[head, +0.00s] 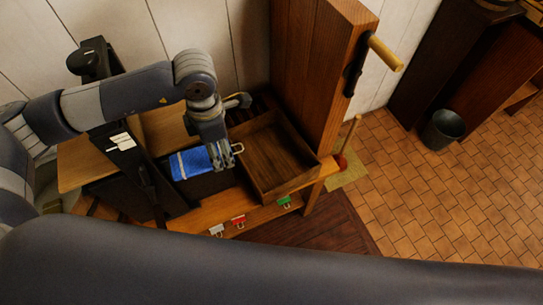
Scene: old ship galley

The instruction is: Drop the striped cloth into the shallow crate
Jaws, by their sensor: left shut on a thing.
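The striped cloth (188,164) is blue with pale stripes near its left end. It shows to the left of my left gripper (222,166), over a dark recessed area. My left gripper points down and is shut on the right part of the cloth, partly hiding it. The shallow crate (292,176) is a brown wooden open box just right of the gripper, and the part of its inside I see looks empty. I cannot tell how high the cloth is above the surface below it. My right gripper is not in view.
A tall wooden panel (308,62) with a projecting handle (386,52) stands behind and right of the crate. White (216,230), red (238,221) and green (284,202) clips sit along the front ledge. A grey bucket (443,129) stands on the open tiled floor.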

